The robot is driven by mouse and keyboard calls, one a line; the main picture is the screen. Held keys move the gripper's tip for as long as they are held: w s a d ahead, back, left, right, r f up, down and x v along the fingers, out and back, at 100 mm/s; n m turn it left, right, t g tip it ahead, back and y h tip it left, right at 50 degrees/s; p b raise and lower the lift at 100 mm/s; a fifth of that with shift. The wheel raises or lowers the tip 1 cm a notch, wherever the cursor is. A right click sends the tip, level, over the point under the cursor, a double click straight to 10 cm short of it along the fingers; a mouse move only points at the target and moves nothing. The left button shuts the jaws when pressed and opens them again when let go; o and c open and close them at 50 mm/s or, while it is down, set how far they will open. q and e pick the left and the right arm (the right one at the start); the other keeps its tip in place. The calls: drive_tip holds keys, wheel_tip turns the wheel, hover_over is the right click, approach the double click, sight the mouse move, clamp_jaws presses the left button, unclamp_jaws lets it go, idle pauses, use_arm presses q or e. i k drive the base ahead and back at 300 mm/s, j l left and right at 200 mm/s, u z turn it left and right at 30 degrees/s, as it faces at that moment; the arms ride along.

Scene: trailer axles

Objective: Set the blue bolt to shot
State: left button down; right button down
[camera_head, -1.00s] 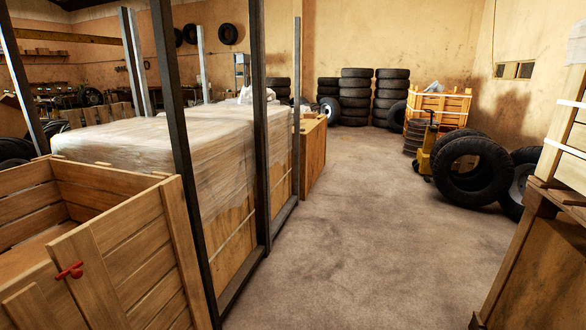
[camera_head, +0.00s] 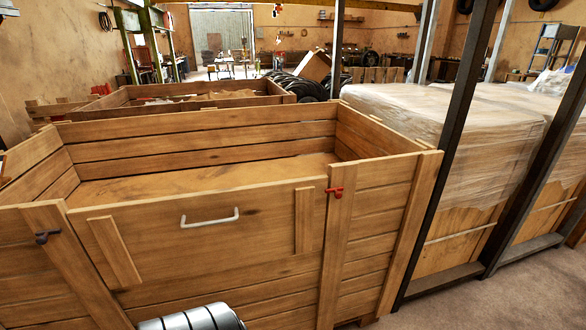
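A wooden crate (camera_head: 190,258) with slatted sides fills the middle and left of the head view. Its front has a panel (camera_head: 165,242) with a white handle (camera_head: 210,217). A small dark, bluish bolt (camera_head: 46,237) sits at the panel's left upper corner, on the left upright board. A red bolt (camera_head: 335,191) sits at the right, on the right upright board. Both bolts are too small to tell surely whether they are shot or drawn.
More open wooden crates (camera_head: 195,103) stand behind. Wrapped pallet goods (camera_head: 450,125) stand at the right behind dark metal posts (camera_head: 450,145). Tyres (camera_head: 305,87) lie at the back. Bare floor (camera_head: 500,300) shows at the lower right.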

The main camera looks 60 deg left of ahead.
sight(42, 239)
drive_tip(key=u, duration=2.65)
